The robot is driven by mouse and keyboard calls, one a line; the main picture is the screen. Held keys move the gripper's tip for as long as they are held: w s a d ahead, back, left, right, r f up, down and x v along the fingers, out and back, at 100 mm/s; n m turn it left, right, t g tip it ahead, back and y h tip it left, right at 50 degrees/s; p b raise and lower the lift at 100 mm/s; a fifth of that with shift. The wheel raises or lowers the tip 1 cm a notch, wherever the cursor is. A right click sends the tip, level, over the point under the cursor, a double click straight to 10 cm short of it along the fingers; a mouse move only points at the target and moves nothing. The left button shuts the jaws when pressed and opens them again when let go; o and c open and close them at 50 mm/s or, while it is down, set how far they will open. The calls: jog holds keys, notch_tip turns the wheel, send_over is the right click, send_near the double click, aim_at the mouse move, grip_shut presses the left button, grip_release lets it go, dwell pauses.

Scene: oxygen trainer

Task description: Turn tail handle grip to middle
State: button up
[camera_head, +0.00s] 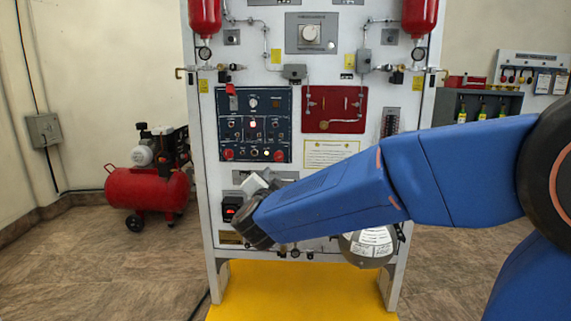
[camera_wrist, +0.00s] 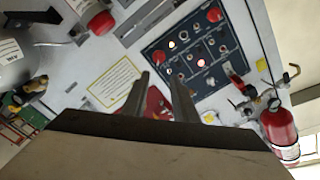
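I cannot tell for sure which part is the tail handle grip. A red round part with a white label (camera_wrist: 101,22) shows at the top left of the wrist view and may be it; my arm seems to hide it in the head view. My gripper (camera_wrist: 161,76) shows two grey fingers with a gap between them, and nothing is held there. In the head view my gripper's end is in front of the lower left of the white panel (camera_head: 205,150), with its fingertips not clear. The wrist view shows the fingers apart from the red part.
A dark blue switch panel (camera_head: 254,100) and a red plate (camera_head: 318,107) are above my arm; a grey tank (camera_head: 368,247) hangs below it. Red cylinders (camera_head: 205,14) hang at the top. A red compressor (camera_head: 148,190) stands left. The yellow base (camera_head: 300,290) lies in front.

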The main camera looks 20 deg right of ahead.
aim_at(278, 159)
jog(key=x, duration=1.7)
jog(key=shift+w+d, duration=0.1)
jog(key=shift+d, duration=0.25)
grip_shut()
